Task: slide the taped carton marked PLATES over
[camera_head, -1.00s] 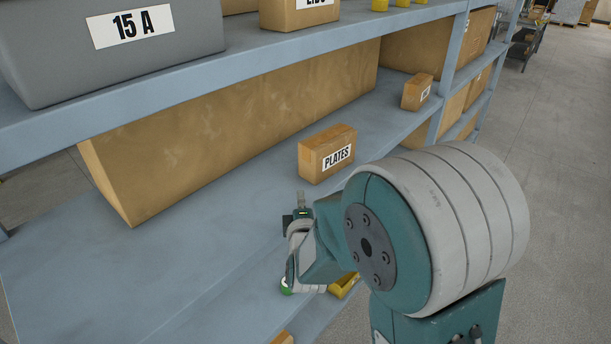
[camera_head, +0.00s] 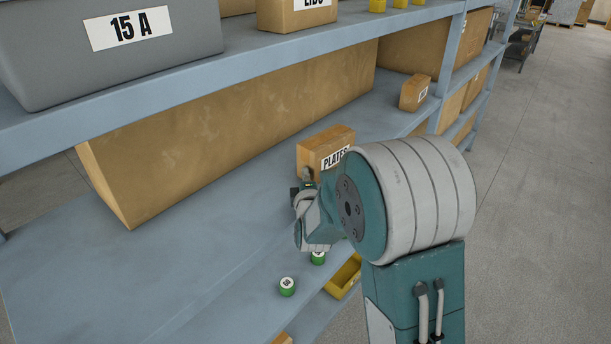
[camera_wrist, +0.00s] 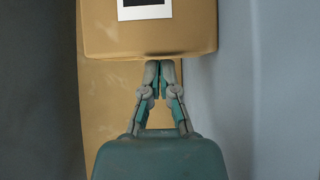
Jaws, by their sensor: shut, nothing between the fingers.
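The taped carton marked PLATES (camera_head: 322,147) stands upright on the blue-grey middle shelf (camera_head: 190,235). My arm covers part of its label and lower front in the head view. In the wrist view the carton (camera_wrist: 150,38) fills the top, with part of its white label showing. My gripper (camera_wrist: 158,66) is shut and empty, its fingertips at the carton's lower edge; I cannot tell whether they touch it. In the head view my gripper (camera_head: 306,176) is small and partly hidden, close to the carton's near left side.
A long brown box (camera_head: 230,130) lies behind the carton. A smaller carton (camera_head: 413,94) stands further right along the shelf. Two green-and-white cans (camera_head: 287,287) are near the shelf's front edge, above a yellow bin (camera_head: 344,276). The shelf's left part is clear.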

